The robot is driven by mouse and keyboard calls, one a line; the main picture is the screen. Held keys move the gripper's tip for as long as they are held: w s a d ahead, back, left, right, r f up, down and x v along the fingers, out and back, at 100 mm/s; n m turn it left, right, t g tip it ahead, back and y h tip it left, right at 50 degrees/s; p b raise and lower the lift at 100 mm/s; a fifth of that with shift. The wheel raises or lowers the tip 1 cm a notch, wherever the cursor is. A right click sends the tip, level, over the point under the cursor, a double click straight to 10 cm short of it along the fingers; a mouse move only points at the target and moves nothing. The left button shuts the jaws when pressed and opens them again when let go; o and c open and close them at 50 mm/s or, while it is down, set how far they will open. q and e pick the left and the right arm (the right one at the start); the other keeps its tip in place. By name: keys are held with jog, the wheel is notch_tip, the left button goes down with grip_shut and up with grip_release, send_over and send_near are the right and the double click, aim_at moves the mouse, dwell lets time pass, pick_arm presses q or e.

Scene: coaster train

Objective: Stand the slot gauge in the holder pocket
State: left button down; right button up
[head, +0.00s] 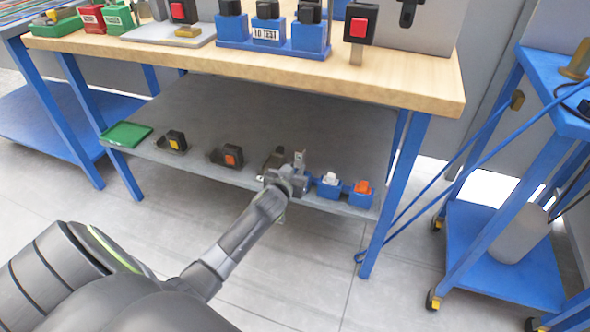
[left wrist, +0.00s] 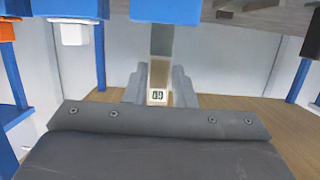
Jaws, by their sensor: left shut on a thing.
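My left gripper (head: 287,180) is at the front edge of the lower grey shelf, shut on the slot gauge (head: 299,159). In the left wrist view the gauge (left wrist: 160,42) is a narrow grey strip with a small white label, between the two fingers (left wrist: 158,88). Its far end meets or overlaps a blue block (left wrist: 165,10), seemingly part of the holder; I cannot tell whether it is inside a pocket. The blue holder (head: 330,192) is right of the gripper in the head view, partly hidden by it. My right gripper is not in view.
Beside the gauge, the holder carries a white piece (head: 331,179) and an orange piece (head: 362,187). Dark blocks with orange (head: 231,157) and yellow (head: 175,141) faces and a green tray (head: 127,134) are left on the shelf. The wooden tabletop (head: 260,68) overhangs it.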

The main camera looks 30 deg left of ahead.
pick_arm(q)
jog(key=shift+f+b, duration=1.1)
jog(key=shift+f, duration=0.15)
jog(key=shift+r, duration=0.1)
jog(key=c, duration=1.2)
grip_release()
jog(key=shift+o, duration=0.4)
jog(key=shift+s, duration=0.1)
jog(key=p+v, duration=0.4)
jog(key=v, duration=1.3)
